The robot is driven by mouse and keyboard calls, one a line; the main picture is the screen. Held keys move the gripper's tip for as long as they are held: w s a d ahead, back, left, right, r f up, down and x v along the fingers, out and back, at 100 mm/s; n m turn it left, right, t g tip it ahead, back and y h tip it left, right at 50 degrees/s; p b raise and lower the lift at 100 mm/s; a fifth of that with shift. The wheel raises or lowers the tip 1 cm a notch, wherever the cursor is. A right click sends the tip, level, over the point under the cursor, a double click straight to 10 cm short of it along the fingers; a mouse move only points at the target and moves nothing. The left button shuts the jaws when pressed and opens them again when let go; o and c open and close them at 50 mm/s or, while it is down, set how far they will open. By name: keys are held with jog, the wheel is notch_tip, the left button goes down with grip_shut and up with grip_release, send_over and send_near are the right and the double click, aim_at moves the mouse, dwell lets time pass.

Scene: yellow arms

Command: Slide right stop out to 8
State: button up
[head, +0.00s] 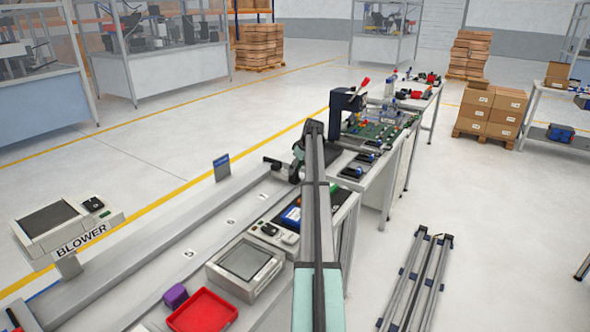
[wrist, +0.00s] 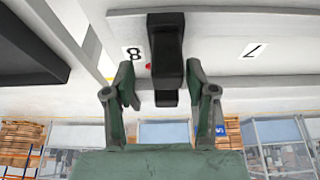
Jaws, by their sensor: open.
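The right stop is a black block (wrist: 165,58) on the pale numbered rail in the wrist view, with a small red spot at its left side. The printed 8 (wrist: 133,54) is close to its left, and the printed 7 (wrist: 251,50) is farther to its right. My gripper (wrist: 162,95) is open, with one green-grey finger on each side of the block's lower end; I cannot tell whether either touches. In the head view, a black piece, seemingly the stop (head: 272,162), shows at the rail's far end beside my gripper (head: 297,168), which my arm partly hides.
The rail carries printed numbers, with 5 (head: 189,254) nearer me. A red tray (head: 203,310), a purple block (head: 175,296) and a grey-screened device (head: 245,262) stand along its right. A blower panel (head: 55,225) stands left. Beyond my gripper is a bench with a green board (head: 375,130).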

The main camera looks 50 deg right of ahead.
jog(key=shift+a+r, duration=0.1)
jog(key=shift+a, duration=0.05)
jog(key=v, duration=1.2)
jog(key=shift+s, duration=0.1)
